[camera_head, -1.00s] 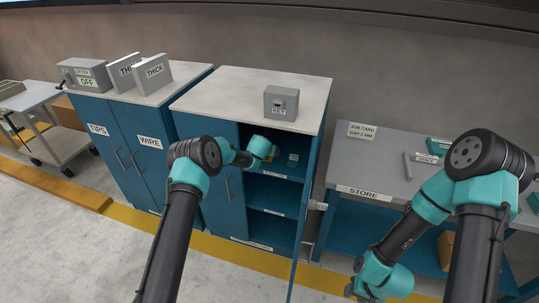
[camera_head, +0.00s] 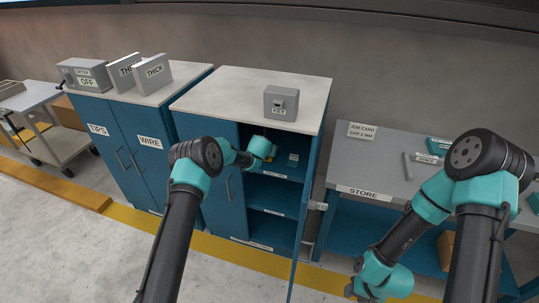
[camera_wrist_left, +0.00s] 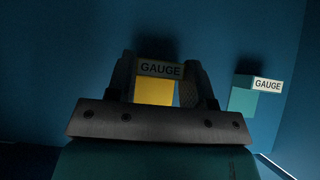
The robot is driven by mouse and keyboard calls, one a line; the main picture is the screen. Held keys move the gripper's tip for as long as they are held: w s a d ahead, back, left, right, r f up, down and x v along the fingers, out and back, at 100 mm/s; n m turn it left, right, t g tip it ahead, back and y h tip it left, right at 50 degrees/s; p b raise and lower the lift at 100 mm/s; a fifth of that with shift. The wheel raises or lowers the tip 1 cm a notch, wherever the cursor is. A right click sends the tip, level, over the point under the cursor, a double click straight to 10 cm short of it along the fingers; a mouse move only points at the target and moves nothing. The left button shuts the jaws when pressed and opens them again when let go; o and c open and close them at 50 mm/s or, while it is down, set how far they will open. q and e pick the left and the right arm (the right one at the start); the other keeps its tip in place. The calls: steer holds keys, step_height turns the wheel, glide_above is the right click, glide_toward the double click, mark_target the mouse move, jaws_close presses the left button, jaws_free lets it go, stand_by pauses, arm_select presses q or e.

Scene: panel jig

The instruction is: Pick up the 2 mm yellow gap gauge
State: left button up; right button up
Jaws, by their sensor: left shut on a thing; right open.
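The yellow gap gauge (camera_wrist_left: 153,92), a block with a GAUGE label, sits between the two dark fingers of my left gripper (camera_wrist_left: 164,88) in the left wrist view. The fingers are shut on it. In the head view my left gripper (camera_head: 270,156) reaches into the open upper compartment of the middle blue cabinet (camera_head: 225,205), and its fingertips are small and shaded. I cannot tell whether the gauge is clear of the shelf. A teal gauge (camera_wrist_left: 243,98), also labelled GAUGE, stands to its right. My right gripper (camera_head: 350,290) is open, low in front of the store bench.
The cabinet's side panels and shelves enclose my left gripper closely. A grey KEY box (camera_head: 281,103) stands on the cabinet top. The store bench (camera_head: 380,175) at the right carries a job card (camera_head: 361,131) reading gap 2 mm. Floor is open in front.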

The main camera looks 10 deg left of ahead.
arm_select(q)
steer(key=shift+c, duration=1)
steer(key=shift+r, duration=0.1)
steer(key=shift+r, duration=1.7)
steer(key=s+d+r, duration=0.1)
steer(key=s+d, duration=0.1)
steer(key=s, duration=1.3)
steer(key=shift+s+d+r, duration=0.2)
steer(key=shift+s+r, duration=0.05)
steer(key=shift+s, duration=0.15)
